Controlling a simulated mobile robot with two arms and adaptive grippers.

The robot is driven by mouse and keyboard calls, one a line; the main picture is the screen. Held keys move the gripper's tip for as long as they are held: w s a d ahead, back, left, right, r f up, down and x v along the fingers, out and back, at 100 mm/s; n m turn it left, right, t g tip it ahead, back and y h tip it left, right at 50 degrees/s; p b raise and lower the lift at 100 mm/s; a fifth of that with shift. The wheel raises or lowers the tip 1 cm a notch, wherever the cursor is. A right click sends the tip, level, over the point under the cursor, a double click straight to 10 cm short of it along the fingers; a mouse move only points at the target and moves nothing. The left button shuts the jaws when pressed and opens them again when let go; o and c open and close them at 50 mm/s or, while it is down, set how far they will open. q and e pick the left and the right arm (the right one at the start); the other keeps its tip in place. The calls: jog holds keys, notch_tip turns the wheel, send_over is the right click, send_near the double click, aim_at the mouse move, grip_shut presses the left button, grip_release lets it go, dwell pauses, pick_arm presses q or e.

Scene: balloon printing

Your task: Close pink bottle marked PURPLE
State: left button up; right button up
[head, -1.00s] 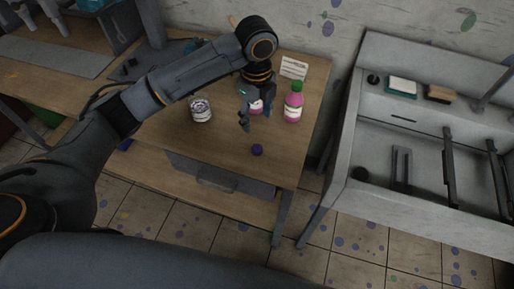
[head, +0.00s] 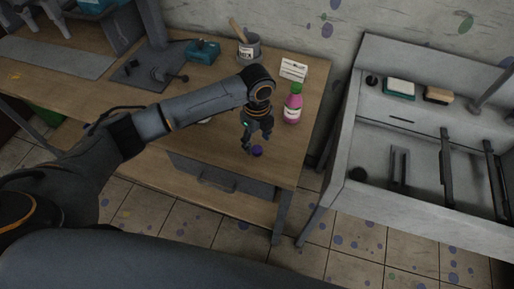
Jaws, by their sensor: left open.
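A small purple cap (head: 257,151) lies on the wooden table (head: 215,150) near its front right. My left gripper (head: 257,143) is open and points down right at the cap, its fingers around or just above it; I cannot tell whether they touch it. A second pink bottle, partly visible earlier, is now hidden behind my left arm. No label reading PURPLE is legible. My right gripper is not in view.
A white card (head: 293,68) stands at the back, near a grey pot with a brush (head: 248,47) and a teal box (head: 202,51). A jar is mostly hidden by my arm. A grey bench (head: 430,120) stands to the right, across a gap.

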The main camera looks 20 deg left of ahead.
aim_at(257, 149)
pick_arm(q)
jog(key=shift+f+p, duration=0.3)
jog(key=shift+f, duration=1.5)
jog(key=c, duration=0.8)
